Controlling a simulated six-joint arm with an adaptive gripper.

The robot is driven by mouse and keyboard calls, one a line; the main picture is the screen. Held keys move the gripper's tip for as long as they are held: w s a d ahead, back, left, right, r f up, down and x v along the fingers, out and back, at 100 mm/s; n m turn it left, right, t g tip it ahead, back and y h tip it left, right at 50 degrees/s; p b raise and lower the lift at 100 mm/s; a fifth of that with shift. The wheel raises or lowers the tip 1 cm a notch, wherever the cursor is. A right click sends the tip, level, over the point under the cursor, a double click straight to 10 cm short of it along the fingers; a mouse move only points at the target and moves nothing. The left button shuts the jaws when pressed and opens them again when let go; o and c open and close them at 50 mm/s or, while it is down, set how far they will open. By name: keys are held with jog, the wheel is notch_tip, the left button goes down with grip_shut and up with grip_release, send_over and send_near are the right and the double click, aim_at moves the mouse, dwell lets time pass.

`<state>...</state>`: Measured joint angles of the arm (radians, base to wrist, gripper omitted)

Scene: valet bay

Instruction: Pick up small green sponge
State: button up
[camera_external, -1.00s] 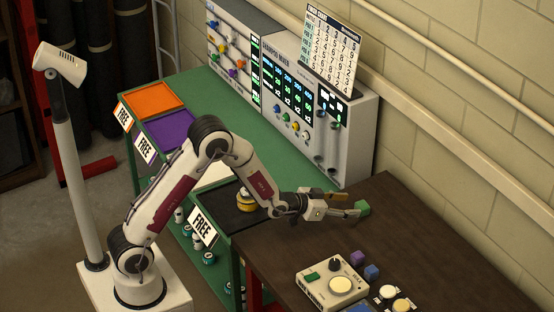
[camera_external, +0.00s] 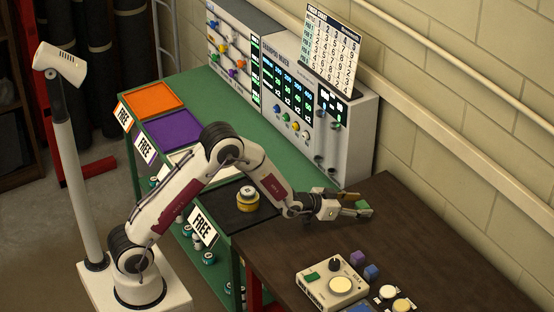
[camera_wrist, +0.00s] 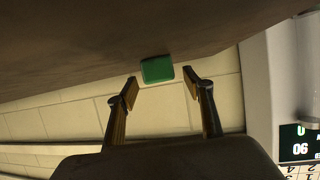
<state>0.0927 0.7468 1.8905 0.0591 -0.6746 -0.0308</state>
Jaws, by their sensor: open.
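The small green sponge (camera_external: 362,208) lies on the dark brown table at the right, near the table's far edge. In the wrist view the sponge (camera_wrist: 157,69) is a green block just beyond the fingertips, centred between them. My gripper (camera_external: 350,203) is at the sponge in the external view, held low and roughly level. In the wrist view my gripper (camera_wrist: 161,84) is open, with one finger either side of the gap and nothing held. Whether a finger touches the sponge cannot be told.
A cream device with a round pad (camera_external: 333,284), a purple block (camera_external: 357,258) and a blue block (camera_external: 371,272) stand nearer the front on the brown table (camera_external: 420,240). A yellow-banded round item (camera_external: 247,199) sits on a black tray. The white dispenser panel (camera_external: 345,140) stands behind.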

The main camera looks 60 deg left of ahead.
aim_at(358, 205)
jog(key=shift+w, duration=0.1)
dwell(0.5)
jog(key=c, duration=0.9)
jog(key=shift+r, duration=4.95)
